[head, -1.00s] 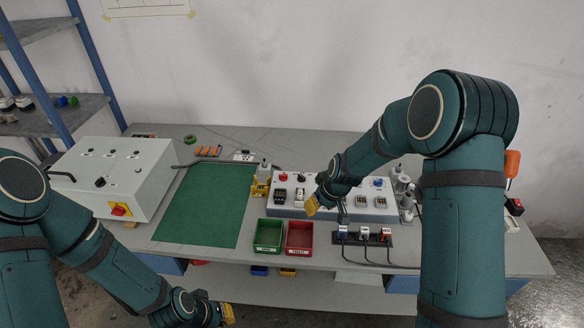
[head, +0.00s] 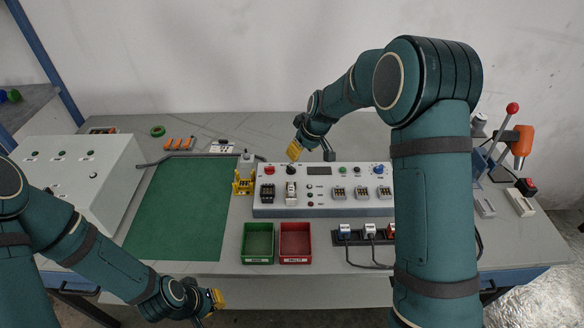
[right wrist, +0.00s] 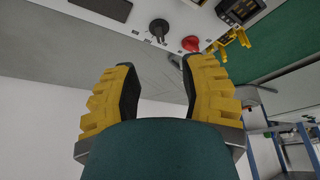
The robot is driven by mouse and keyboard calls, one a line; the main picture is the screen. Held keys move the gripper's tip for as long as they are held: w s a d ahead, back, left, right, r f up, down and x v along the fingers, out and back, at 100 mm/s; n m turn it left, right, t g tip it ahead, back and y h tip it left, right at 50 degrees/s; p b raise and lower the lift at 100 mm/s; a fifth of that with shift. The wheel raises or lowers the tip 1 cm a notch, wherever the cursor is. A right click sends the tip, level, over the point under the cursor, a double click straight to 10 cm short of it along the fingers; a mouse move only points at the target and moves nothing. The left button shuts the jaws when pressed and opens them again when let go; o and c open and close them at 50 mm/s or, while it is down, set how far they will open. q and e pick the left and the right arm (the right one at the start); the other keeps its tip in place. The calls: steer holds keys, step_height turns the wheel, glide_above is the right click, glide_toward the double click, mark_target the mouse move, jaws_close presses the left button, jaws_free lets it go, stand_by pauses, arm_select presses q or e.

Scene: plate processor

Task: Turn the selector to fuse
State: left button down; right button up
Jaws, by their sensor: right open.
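The plate processor (head: 330,206) is a pale box on the bench with knobs, buttons, a display and sockets on its face. A black selector knob (head: 292,170) sits between a red button (head: 269,170) and the dark display; its markings are too small to read. In the right wrist view the black knob (right wrist: 158,28) and red button (right wrist: 190,43) lie beyond the fingertips. My right gripper (head: 295,150) is open and empty, just behind and above the knob, apart from it. My left gripper (head: 217,298) is low at the bench's front edge; its jaw opening is unclear.
A blue knob (head: 378,169) is at the panel's right. Green (head: 257,258) and red (head: 295,258) bins stand in front. A yellow holder (head: 243,185) is left of the processor, beside the green mat (head: 185,215). A red-knobbed lever press stands at the right.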

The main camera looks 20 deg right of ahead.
mark_target(292, 168)
steer(key=b+x, duration=0.1)
steer(key=x, duration=1)
steer(key=shift+w+f, duration=0.1)
steer(key=shift+f, duration=0.05)
jaws_close()
